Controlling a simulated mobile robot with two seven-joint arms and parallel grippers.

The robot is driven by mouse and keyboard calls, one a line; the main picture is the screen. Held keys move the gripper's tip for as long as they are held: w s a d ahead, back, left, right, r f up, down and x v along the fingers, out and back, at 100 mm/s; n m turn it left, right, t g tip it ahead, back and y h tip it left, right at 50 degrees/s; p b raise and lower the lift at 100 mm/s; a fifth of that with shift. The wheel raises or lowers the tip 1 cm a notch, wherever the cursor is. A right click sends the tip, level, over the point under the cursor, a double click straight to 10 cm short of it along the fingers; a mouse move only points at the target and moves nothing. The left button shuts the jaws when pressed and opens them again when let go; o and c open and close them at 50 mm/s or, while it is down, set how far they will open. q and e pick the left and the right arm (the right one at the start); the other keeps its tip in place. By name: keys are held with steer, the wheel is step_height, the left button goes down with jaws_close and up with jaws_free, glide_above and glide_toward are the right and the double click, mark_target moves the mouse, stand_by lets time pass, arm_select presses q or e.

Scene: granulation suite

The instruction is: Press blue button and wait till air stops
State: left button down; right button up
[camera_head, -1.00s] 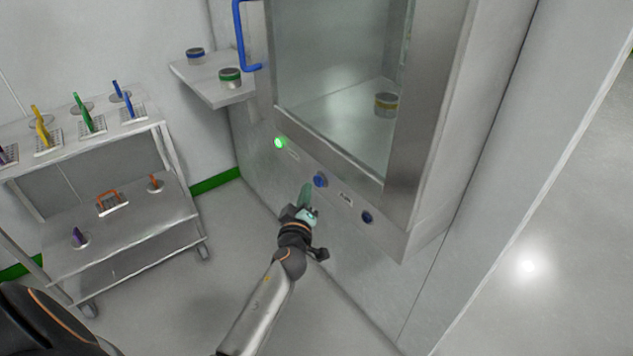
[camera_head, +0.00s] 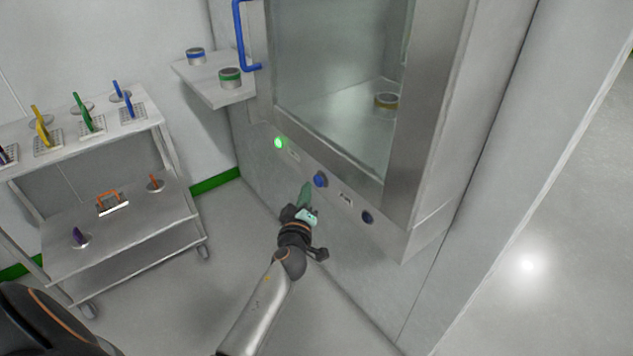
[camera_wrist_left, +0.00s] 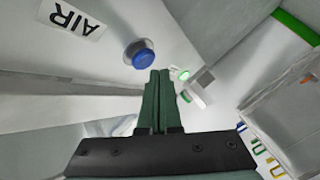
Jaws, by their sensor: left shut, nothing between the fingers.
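The blue button (camera_head: 320,180) is a round knob on the sloped front panel below the glass chamber. In the left wrist view the blue button (camera_wrist_left: 140,54) sits beside a label reading AIR (camera_wrist_left: 72,18). A lit green light (camera_head: 278,142) is on the same panel, and also shows in the wrist view (camera_wrist_left: 183,75). My left gripper (camera_head: 306,188) is shut and empty, its green fingers pointing toward the panel just left of and below the button. In the wrist view the fingertips (camera_wrist_left: 159,74) appear beside the button, apart from it. My right gripper is not in view.
A darker blue knob (camera_head: 367,217) is farther right on the panel. A container (camera_head: 386,101) stands inside the chamber (camera_head: 335,110). A wall shelf (camera_head: 215,88) holds two round containers. A metal cart (camera_head: 130,230) with coloured tools stands left. The floor between is clear.

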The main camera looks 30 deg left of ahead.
arm_select(q)
steer(key=shift+w, duration=0.1)
steer(key=shift+w+d+b, duration=0.2)
steer(key=shift+w+b, duration=0.1)
steer(key=shift+b, duration=0.1)
